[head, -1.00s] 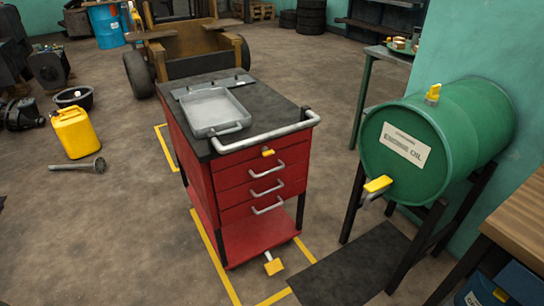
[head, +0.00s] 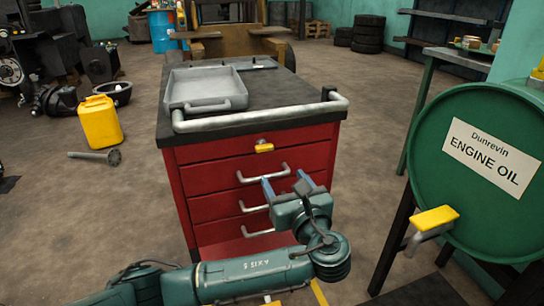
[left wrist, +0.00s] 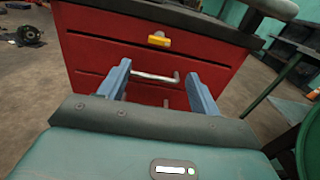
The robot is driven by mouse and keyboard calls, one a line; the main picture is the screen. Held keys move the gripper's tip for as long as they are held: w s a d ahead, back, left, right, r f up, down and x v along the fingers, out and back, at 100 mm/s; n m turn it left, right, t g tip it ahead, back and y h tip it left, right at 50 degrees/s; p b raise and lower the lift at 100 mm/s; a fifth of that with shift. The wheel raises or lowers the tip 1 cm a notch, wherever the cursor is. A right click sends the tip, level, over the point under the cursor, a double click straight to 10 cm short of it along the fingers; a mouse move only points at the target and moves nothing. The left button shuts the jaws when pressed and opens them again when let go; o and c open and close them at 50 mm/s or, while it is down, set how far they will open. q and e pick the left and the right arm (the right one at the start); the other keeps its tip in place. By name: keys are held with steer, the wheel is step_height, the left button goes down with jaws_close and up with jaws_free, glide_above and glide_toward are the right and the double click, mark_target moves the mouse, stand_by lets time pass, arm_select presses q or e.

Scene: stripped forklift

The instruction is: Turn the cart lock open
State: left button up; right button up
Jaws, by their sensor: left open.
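The red tool cart (head: 190,182) stands in front of me with a dark top, a grey push handle and several drawers. The yellow cart lock (head: 264,147) is on its front face, above the top drawer handle. It also shows in the left wrist view (left wrist: 159,40), lying roughly level. My left gripper (head: 287,183) is open and empty in front of the drawers, below the lock and apart from it. In the left wrist view its blue fingers (left wrist: 157,82) appear either side of a drawer handle (left wrist: 155,77). My right gripper is not in view.
A green engine oil drum (head: 480,175) with a yellow-handled tap (head: 434,219) stands close on the right. A grey tray (head: 205,88) lies on the cart top.

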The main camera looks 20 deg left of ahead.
mark_target(265, 150)
arm_select(q)
steer(key=b+x, duration=0.2)
steer(key=x, duration=1)
steer(key=shift+a+r+b, duration=0.1)
steer(key=shift+a+b, duration=0.05)
steer(key=shift+b, duration=0.2)
steer(key=shift+w+a, duration=0.2)
steer(key=shift+w, duration=0.1)
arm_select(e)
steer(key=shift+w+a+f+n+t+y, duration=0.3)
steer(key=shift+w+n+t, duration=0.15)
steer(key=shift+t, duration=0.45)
arm_select(q)
steer(key=shift+c, duration=0.2)
steer(key=c, duration=0.9)
steer(key=shift+c, duration=0.2)
